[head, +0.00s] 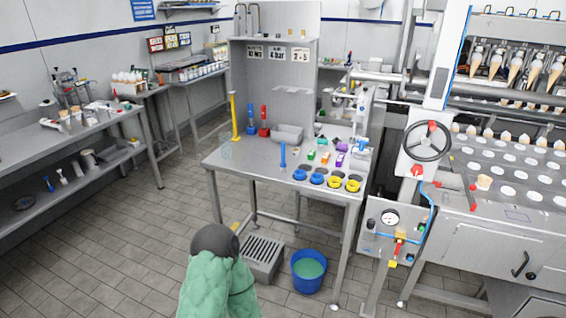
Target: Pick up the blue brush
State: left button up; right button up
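A slim upright blue piece (283,155) stands near the front middle of the steel worktable (240,163). Another small blue, brush-like piece (48,183) lies on the lower shelf of the left bench, beside a white one (63,176). Both are too small for me to tell which is the blue brush.
Blue and yellow rings (318,179) line the worktable's front right. A yellow post (235,117) and grey bin (287,134) stand behind. A blue bucket (309,272) and grated box (262,257) are on the floor. Floor between left bench and worktable is largely clear.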

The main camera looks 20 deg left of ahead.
aim_at(283, 165)
jog(key=i+j+z, duration=0.1)
jog(key=j, duration=0.2)
jog(key=i+j+z, duration=0.25)
jog(key=j, duration=0.35)
jog(key=i+j+z, duration=0.1)
jog(key=j, duration=0.25)
jog(key=i, duration=0.1)
